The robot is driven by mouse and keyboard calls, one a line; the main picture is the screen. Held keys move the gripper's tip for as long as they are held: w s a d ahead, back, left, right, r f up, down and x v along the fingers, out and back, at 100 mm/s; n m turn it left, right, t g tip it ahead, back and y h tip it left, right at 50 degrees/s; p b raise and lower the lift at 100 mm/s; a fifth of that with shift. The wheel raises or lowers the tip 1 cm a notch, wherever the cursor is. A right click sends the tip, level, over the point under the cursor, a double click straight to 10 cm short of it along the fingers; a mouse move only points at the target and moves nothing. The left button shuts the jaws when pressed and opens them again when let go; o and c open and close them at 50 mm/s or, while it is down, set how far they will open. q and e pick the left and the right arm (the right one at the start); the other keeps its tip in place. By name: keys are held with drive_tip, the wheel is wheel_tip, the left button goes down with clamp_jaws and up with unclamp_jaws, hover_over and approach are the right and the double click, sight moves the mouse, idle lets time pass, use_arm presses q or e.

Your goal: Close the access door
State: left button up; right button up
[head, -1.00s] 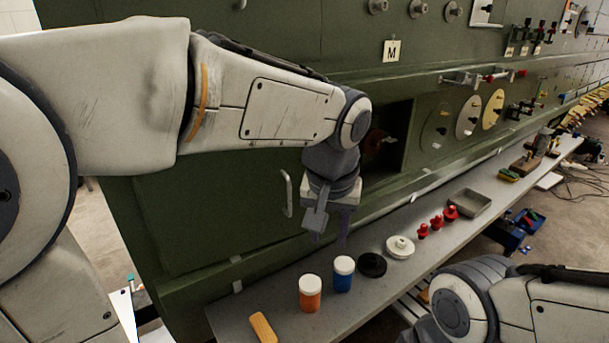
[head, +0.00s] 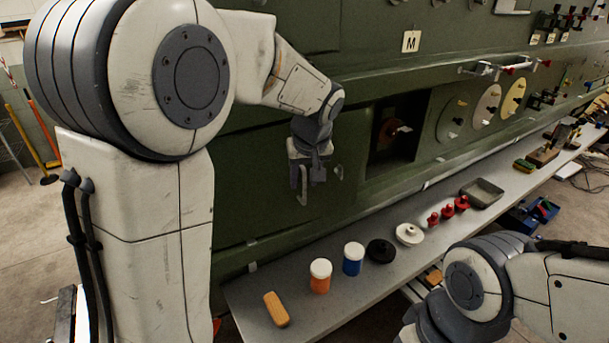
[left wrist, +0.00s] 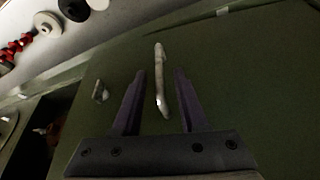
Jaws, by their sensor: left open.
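The access door (head: 262,190) is a flat green panel to the left of a dark opening (head: 410,112) in the green fuselage side. The opening is uncovered, with a red part visible inside. The door carries a pale bar handle (head: 302,188), partly behind my gripper in the head view. My left gripper (head: 307,177) is open in front of the door. In the left wrist view the handle (left wrist: 160,85) appears between the two spread fingers (left wrist: 160,76); contact cannot be told. A small metal fitting (left wrist: 100,92) is beside one finger. My right gripper is not visible; only its arm shows.
A grey shelf (head: 345,305) runs below the door. It carries an orange jar (head: 320,277), a blue jar (head: 353,259), a tan block (head: 276,309), black and white discs, red knobs and a grey tray (head: 482,193). Round dials are right of the opening.

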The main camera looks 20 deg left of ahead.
use_arm(q)
drive_tip(key=shift+a+f, duration=0.1)
drive_tip(key=shift+f, duration=0.15)
clamp_jaws()
drive_tip(key=shift+w, duration=0.1)
idle(1.2)
